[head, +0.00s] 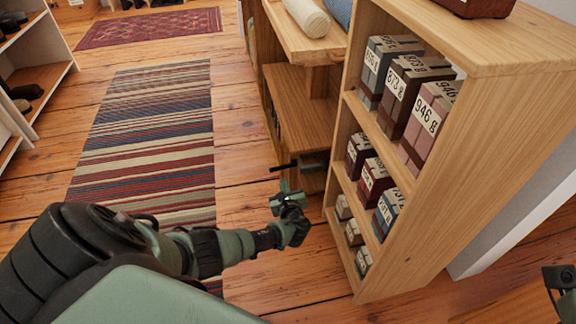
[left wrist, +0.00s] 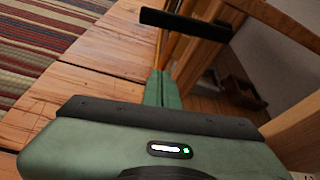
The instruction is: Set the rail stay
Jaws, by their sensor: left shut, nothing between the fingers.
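A dark bar (head: 283,167) juts out from the low wooden unit beside the bookcase, and I cannot tell for sure whether it is the rail stay. In the left wrist view the black bar (left wrist: 185,24) lies crosswise just beyond the fingertips. My left gripper (head: 284,187) is just below and in front of the bar in the head view. Its green fingers (left wrist: 163,78) are shut together with nothing between them, apart from the bar as far as I can tell. Part of my right gripper (head: 562,290) shows at the right edge; its fingers are not clear.
A wooden bookcase (head: 440,33) with several labelled boxes stands close to the right of my left gripper. Low wooden shelves (head: 298,98) adjoin it, with a rolled cushion on top. A striped rug (head: 150,135) covers open floor to the left.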

